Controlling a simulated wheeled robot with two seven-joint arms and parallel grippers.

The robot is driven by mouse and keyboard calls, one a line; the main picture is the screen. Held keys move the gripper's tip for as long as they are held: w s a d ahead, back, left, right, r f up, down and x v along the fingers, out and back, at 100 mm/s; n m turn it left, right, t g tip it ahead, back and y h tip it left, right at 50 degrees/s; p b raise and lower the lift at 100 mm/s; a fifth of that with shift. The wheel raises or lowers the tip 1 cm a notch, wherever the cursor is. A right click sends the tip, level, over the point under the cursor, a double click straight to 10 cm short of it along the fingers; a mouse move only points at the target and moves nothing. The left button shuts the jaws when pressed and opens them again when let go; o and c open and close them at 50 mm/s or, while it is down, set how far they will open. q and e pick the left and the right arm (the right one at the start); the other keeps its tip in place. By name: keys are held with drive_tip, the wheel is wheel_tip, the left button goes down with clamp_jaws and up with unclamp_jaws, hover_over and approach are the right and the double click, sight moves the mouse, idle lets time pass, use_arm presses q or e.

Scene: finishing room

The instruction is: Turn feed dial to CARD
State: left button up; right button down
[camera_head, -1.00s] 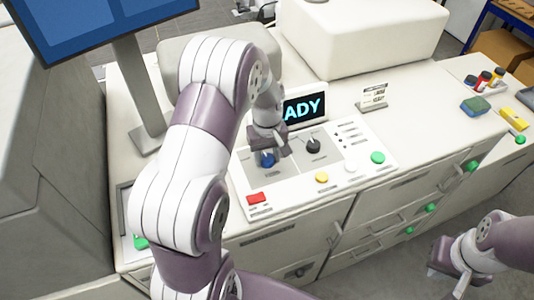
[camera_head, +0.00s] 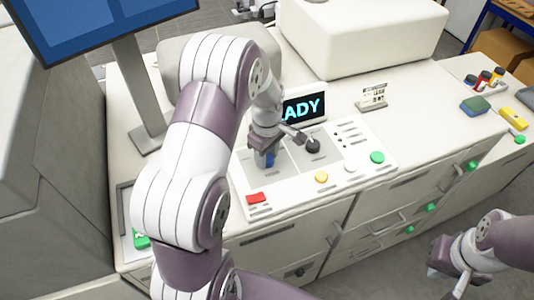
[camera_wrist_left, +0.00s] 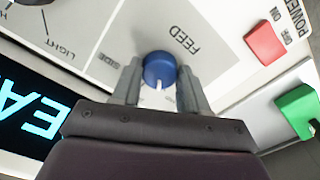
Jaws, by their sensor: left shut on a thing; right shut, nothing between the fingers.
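The blue feed dial (camera_head: 269,160) sits on the left of the control panel, partly hidden by my left gripper (camera_head: 264,155) in the head view. In the left wrist view the dial (camera_wrist_left: 159,70) is between the two fingers of my left gripper (camera_wrist_left: 158,84), which is shut on it. Its white pointer mark faces the bottom of that picture, toward the gripper body. The words FEED and SIDE are legible, upside down; a faint label below the dial is unreadable, and I cannot make out CARD. My right gripper (camera_head: 447,265) is shut and empty, low at right, away from the panel.
A black dial (camera_head: 313,146) is close to the right of my left gripper. A red switch (camera_head: 256,198), yellow button (camera_head: 321,178), white button (camera_head: 350,167) and green button (camera_head: 377,157) are on the panel. A display (camera_head: 303,107) stands behind.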

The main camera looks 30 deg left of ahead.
use_arm(q)
drive_tip(key=shift+w+r+n, duration=0.15)
drive_tip(key=shift+n, duration=1.35)
drive_tip(key=o, duration=1.1)
drive_tip(key=shift+c, duration=0.2)
wheel_tip(320, 180, up, 6)
drive_tip(key=shift+f+b, duration=0.15)
drive_tip(key=shift+b, duration=1)
wheel_tip(320, 180, up, 7)
drive_tip(key=p, duration=0.3)
